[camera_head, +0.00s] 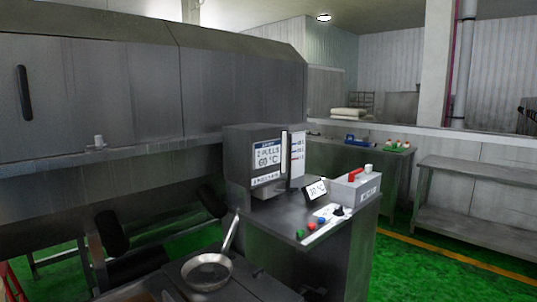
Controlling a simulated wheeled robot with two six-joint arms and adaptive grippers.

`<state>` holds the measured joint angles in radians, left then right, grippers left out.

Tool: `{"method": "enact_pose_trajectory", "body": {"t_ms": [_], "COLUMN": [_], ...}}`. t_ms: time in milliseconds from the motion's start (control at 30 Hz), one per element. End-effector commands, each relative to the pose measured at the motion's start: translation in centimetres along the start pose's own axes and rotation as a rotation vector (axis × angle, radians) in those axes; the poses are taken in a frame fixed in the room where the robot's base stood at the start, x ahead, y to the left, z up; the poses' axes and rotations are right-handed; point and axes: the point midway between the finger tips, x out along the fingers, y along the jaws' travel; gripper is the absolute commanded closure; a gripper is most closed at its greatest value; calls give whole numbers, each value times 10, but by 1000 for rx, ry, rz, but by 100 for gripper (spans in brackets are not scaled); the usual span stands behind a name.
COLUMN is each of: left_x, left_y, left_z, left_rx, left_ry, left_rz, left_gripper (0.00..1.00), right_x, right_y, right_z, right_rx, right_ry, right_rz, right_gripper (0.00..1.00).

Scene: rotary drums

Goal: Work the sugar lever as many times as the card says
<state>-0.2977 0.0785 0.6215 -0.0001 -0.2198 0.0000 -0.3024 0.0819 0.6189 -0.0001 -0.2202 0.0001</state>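A card (267,155) on the front of a grey machine head (250,142) reads what looks like "2 PULLS" and "60 °C"; the first character is small and not fully sure. A light grey box (352,191) with a red piece (355,175) and a white knob (369,169) on top stands at the right end of the counter. Its label is too small to read, so I cannot tell whether the red piece is the sugar lever. A pale upright strip (284,152) is beside the card. Neither of my grippers is in view.
The dark counter (285,217) bears a small "30 °C" sign (316,189), green (300,233), red (311,226) and blue (321,221) buttons and a dark knob (338,211). A pan (208,272) stands front left. A large metal machine (130,90) fills the left.

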Motion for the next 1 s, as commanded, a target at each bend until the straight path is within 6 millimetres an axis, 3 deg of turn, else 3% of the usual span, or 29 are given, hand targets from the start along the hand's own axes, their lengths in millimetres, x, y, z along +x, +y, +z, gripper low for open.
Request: {"method": "enact_pose_trajectory", "body": {"t_ms": [367,633,1000], "left_x": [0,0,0], "left_y": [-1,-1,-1], "left_z": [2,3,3], "left_rx": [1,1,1], "left_ry": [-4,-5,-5], "left_rz": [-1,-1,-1], "left_gripper": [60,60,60], "right_x": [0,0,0], "right_y": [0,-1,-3], "right_z": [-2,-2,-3], "right_rx": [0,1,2], "right_ry": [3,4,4], "right_rz": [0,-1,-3], "right_gripper": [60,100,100]}}
